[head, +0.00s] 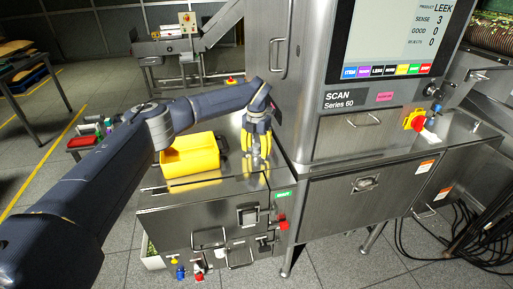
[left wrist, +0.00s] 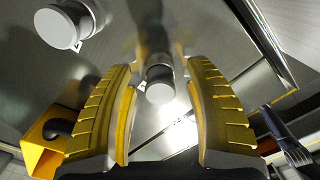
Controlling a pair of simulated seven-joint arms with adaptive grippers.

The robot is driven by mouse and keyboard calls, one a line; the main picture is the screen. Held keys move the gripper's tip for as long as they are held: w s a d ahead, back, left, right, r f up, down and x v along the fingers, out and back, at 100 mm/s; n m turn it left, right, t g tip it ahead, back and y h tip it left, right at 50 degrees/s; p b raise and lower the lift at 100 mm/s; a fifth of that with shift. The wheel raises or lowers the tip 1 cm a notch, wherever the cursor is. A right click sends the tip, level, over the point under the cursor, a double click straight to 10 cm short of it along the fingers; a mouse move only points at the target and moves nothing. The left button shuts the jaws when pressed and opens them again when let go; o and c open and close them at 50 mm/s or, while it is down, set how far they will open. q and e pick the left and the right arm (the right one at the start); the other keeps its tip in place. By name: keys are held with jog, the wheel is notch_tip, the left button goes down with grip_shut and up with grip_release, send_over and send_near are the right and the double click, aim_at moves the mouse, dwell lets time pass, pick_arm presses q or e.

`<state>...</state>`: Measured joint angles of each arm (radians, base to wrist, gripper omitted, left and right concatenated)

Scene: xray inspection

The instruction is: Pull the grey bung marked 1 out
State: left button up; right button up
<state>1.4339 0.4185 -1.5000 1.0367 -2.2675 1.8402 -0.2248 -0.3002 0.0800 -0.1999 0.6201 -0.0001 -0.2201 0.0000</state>
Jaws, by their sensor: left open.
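My left gripper (head: 257,145) reaches down over the steel cabinet top, left of the scanner housing. Its yellow-padded fingers are open in the left wrist view (left wrist: 158,66). A small grey cylinder with a pale round face, seemingly a bung (left wrist: 159,92), shows between the fingers, with a gap on both sides. A second, larger-looking grey round-ended piece (left wrist: 58,28) stands at the upper left of that view, outside the fingers. No number is readable on either, so I cannot tell which is marked 1. In the head view the gripper largely hides this spot. My right gripper is not in view.
A yellow open bin (head: 190,157) stands on the cabinet top just left of the gripper, and shows in the left wrist view (left wrist: 42,145). The scanner housing (head: 300,90) rises close on the right. Red and blue valves (head: 197,275) sit low on the cabinet front.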

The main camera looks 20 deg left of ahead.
pick_arm(q)
grip_shut()
dwell(0.3)
dwell(0.5)
dwell(0.3)
jog(key=shift+r, duration=0.3)
dwell(0.5)
